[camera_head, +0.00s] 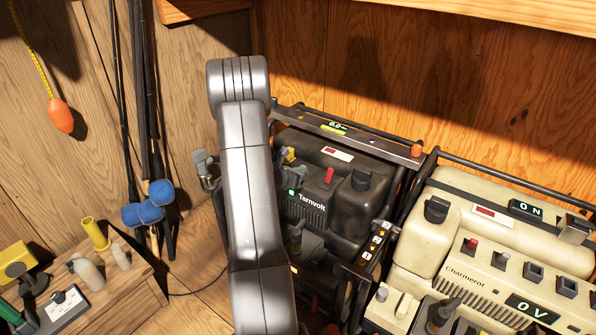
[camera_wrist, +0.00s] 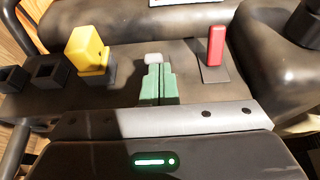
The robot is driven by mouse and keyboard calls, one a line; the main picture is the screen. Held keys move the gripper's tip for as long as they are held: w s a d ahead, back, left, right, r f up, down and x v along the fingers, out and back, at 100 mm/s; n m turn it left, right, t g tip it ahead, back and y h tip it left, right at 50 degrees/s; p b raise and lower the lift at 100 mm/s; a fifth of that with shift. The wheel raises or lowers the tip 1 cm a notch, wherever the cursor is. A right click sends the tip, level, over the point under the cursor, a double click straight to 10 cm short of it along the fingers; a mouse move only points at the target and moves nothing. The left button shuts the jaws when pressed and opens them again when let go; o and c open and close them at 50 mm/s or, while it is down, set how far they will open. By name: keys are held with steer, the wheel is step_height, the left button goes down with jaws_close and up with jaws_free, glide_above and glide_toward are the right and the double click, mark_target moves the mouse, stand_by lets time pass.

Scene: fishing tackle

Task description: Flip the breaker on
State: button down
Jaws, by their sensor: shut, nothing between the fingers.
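A dark generator marked Tarnvolt (camera_head: 345,190) stands in the middle of the head view. On its top panel a red lever (camera_head: 329,176) stands upright; it also shows in the wrist view (camera_wrist: 216,45), right of my fingers. A yellow switch or plug (camera_wrist: 87,48) sits left of my fingers in the wrist view. No readable label shows which part is the breaker. My gripper (camera_wrist: 160,85) has its green fingertips shut together over the panel, between the yellow part and red lever. A small pale knob (camera_wrist: 153,58) shows just beyond the tips; contact cannot be told.
A cream Charmerot generator (camera_head: 480,260) with ON and 0V displays stands close on the right. Dark tube frames (camera_head: 390,210) surround the Tarnvolt unit. Fishing rods (camera_head: 140,100) lean at the left wall. A wooden bench (camera_head: 130,290) with small items stands lower left.

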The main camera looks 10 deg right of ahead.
steer(key=shift+w+d+r+g+y+p, duration=0.2)
steer(key=shift+r+g+y+p, duration=0.2)
steer(key=shift+p, duration=1.05)
steer(key=p, duration=0.2)
steer(key=r+p, duration=0.1)
steer(key=p, duration=0.2)
steer(key=shift+w+d+r+g+y, duration=0.15)
steer(key=shift+w+d+g+y, duration=0.15)
steer(key=shift+g+y, duration=0.1)
steer(key=p, duration=0.2)
steer(key=g+y+p, duration=0.1)
steer(key=p, duration=0.2)
steer(key=shift+w+d+r, duration=0.2)
steer(key=shift+d+r, duration=0.1)
steer(key=d+g+y+p, duration=0.1)
steer(key=p, duration=0.4)
steer(key=shift+w+r, duration=0.1)
steer(key=shift+w, duration=0.3)
steer(key=shift+w+d+p, duration=0.15)
steer(key=shift+w+p, duration=0.25)
steer(key=shift+p, duration=0.8)
steer(key=shift+w+d+f, duration=0.1)
steer(key=shift+d+f, duration=0.05)
steer(key=shift+f, duration=0.05)
steer(key=shift+r, duration=0.15)
